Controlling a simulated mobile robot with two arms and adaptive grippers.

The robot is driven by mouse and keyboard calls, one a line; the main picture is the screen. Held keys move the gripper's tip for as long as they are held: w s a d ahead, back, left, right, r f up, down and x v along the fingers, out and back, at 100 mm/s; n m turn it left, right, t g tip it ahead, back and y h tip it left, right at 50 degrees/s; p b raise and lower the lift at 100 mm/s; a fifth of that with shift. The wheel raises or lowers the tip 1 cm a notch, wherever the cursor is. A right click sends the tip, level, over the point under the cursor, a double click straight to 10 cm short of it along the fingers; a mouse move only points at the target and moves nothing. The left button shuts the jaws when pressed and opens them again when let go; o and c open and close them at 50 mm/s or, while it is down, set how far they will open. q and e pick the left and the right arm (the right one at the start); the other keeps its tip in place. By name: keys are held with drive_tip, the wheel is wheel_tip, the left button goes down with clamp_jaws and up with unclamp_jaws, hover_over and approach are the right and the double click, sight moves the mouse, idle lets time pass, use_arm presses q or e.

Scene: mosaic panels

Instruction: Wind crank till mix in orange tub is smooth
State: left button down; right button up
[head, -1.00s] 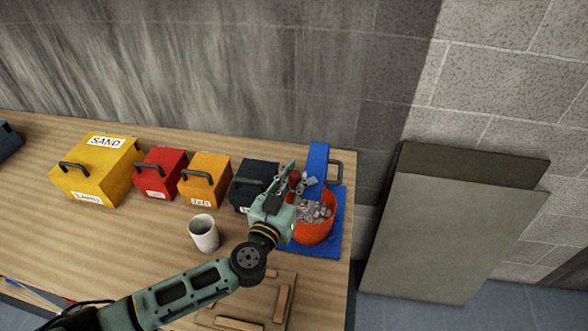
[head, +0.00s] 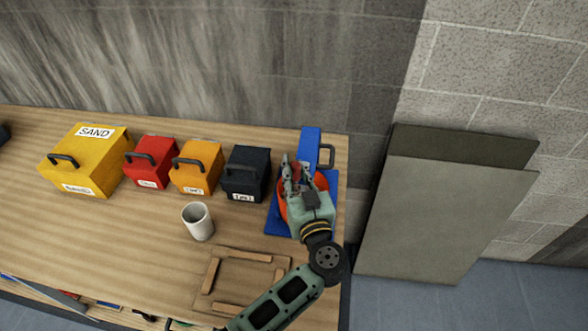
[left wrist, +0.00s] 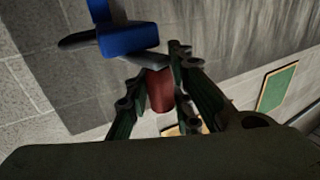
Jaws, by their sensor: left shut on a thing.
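The orange tub (head: 283,211) stands on the blue base (head: 274,226) of the mixer at the right end of the bench. The mixer's blue upright (head: 310,146) rises behind it. My left gripper (head: 293,172) is over the tub and covers most of it, so the mix is hidden. In the left wrist view, my left gripper (left wrist: 160,85) is shut on the red crank knob (left wrist: 160,92), near the blue mixer part (left wrist: 130,40). My right gripper is not in view.
Yellow (head: 85,160), red (head: 150,165), orange (head: 197,170) and dark (head: 245,176) handled boxes line the bench left of the mixer. A white mug (head: 199,222) and a wooden frame (head: 250,256) are in front. Grey panels (head: 440,220) lean on the wall at right.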

use_arm(q)
drive_tip(key=shift+a+f, duration=0.1)
drive_tip(key=shift+f, duration=0.05)
drive_tip(key=c, duration=1.5)
unclamp_jaws()
drive_tip(key=shift+s+a, duration=0.1)
drive_tip(key=shift+s, duration=0.05)
drive_tip(key=shift+c, duration=0.2)
drive_tip(key=shift+v, duration=3.7)
